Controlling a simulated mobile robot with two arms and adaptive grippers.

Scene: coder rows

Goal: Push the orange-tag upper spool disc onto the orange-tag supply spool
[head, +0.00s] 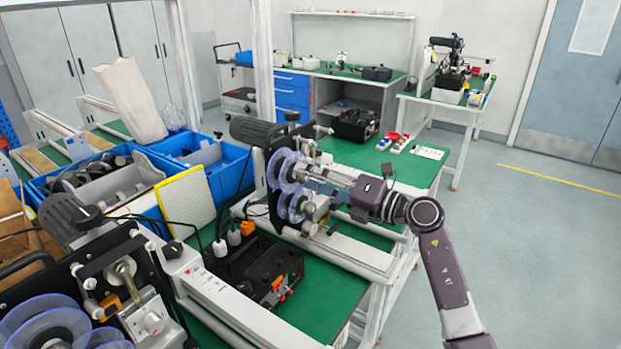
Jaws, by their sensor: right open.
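A coder (263,135) stands on the green bench in the middle, with translucent blue-violet spool discs on its side facing right. The upper disc (281,166) and the lower disc (293,203) lie close together, one above the other. An orange patch (257,209) shows at this coder's left side; whether it is the spools' tag I cannot tell. My right gripper (322,187) reaches in from the right, its fingers open and pointing left at the discs. It is close to them; whether it touches I cannot tell. My left gripper is out of view.
Another coder (95,260) with blue discs (45,322) fills the lower left. A black box (262,270) sits on the bench between the coders. Blue crates (232,170) with parts and a yellow-edged panel (187,200) stand behind. The floor at right is clear.

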